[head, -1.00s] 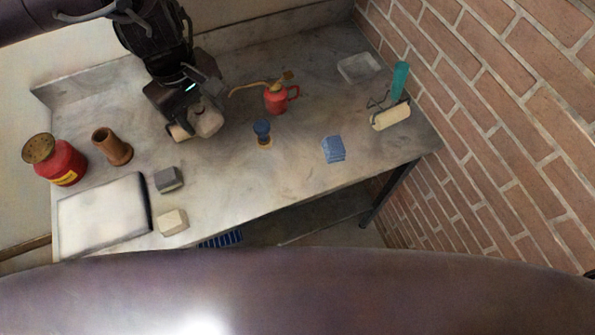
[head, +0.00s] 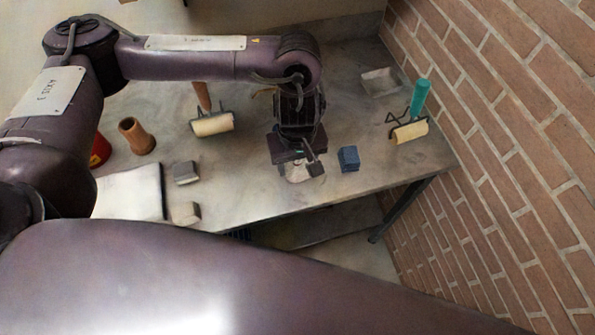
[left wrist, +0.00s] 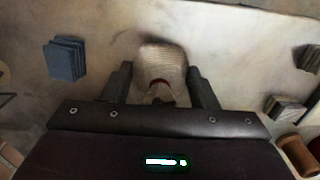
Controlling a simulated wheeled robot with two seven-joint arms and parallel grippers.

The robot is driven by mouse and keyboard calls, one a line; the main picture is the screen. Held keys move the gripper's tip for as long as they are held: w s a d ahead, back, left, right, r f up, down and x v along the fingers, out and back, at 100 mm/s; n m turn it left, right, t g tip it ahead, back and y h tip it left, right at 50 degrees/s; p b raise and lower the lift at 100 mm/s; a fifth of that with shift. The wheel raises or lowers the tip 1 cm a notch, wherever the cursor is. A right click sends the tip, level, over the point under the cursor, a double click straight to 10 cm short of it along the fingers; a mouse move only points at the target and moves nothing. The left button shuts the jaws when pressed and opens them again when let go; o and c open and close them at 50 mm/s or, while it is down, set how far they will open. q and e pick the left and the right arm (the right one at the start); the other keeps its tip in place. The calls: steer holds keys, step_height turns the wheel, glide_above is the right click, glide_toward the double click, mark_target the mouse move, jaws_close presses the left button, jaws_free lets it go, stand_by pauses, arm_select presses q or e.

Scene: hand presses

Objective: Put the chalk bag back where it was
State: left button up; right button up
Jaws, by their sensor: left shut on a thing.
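My left gripper (head: 297,168) is over the front middle of the worktop, pointing down. It is shut on the chalk bag (head: 296,175), a pale, rounded bag mostly hidden under the gripper in the head view. My right gripper is not in view.
A blue stack (head: 348,158) stands just right of the gripper. A brown-handled roller (head: 212,124) lies to the left, a teal-handled roller (head: 408,131) to the right. A brown pot (head: 138,138), grey block (head: 185,173) and pale block (head: 185,213) are left. The worktop's front edge is close.

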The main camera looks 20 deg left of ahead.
mark_target(297, 174)
arm_select(q)
steer(key=shift+f, duration=0.75)
step_height(297, 174, down, 3)
steer(key=shift+r+b, duration=0.1)
steer(key=shift+b, duration=0.2)
steer(key=shift+w+f, duration=0.1)
steer(key=shift+f, duration=0.25)
steer(key=shift+f, duration=0.25)
steer(key=o, duration=0.9)
steer(key=shift+r, duration=0.1)
steer(key=shift+r, duration=0.1)
